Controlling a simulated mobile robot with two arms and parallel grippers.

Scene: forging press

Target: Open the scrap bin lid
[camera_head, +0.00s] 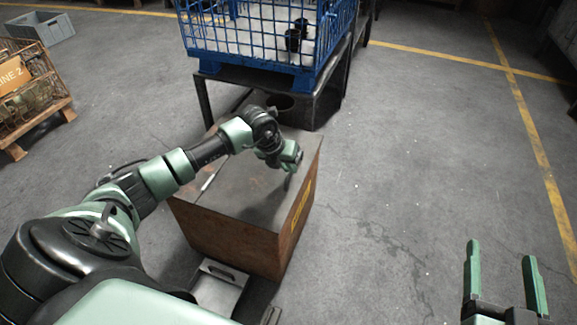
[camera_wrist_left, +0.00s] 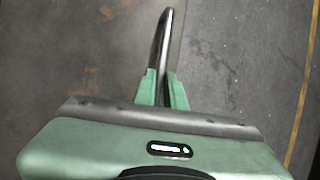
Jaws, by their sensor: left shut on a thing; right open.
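The scrap bin (camera_head: 235,240) is a rusty brown box with a yellow label on its right side. Its flat grey lid (camera_head: 240,200) lies over the top and looks closed. My left gripper (camera_head: 289,172) is at the lid's right edge. In the left wrist view its green fingers (camera_wrist_left: 163,90) are shut on a dark, curved bar handle (camera_wrist_left: 165,40). My left arm hides part of the lid's far left side. My right gripper (camera_head: 503,275) is open and empty over the floor at the lower right, away from the bin.
A blue wire cage (camera_head: 262,42) holding dark cylindrical parts sits on a dark stand (camera_head: 330,95) behind the bin. A metal piece with a handle (camera_head: 218,285) lies by the bin's front. A crate (camera_head: 30,90) stands at left. The floor on the right is clear.

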